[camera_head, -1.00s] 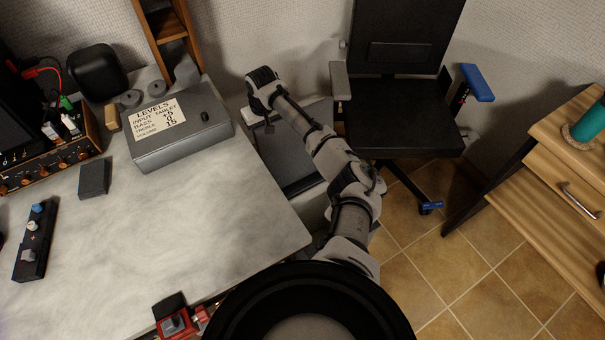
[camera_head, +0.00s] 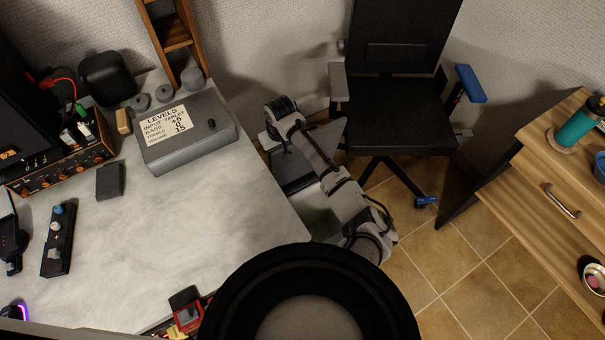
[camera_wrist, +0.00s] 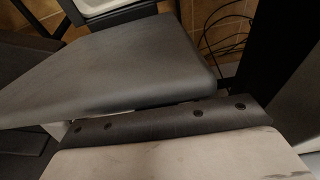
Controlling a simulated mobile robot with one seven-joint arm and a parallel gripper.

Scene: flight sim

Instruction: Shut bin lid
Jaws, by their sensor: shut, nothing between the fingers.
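The bin (camera_head: 318,216) stands on the floor between the desk and the office chair, partly covered by my arm. Its dark grey lid (camera_head: 290,172) shows beside and under my forearm. A broad grey panel, apparently the lid (camera_wrist: 130,65), fills much of the wrist view; how far it is open I cannot tell. My gripper (camera_head: 267,141) is above the bin's far side, near the wall, mostly hidden below my wrist. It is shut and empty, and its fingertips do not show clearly. I cannot tell whether it touches the lid.
The desk (camera_head: 200,230) borders the bin on the left, with a grey levels box (camera_head: 190,140) near its edge. The black office chair (camera_head: 400,120) stands close on the right. A wooden drawer unit (camera_head: 550,180) is farther right. Tiled floor lies open between them.

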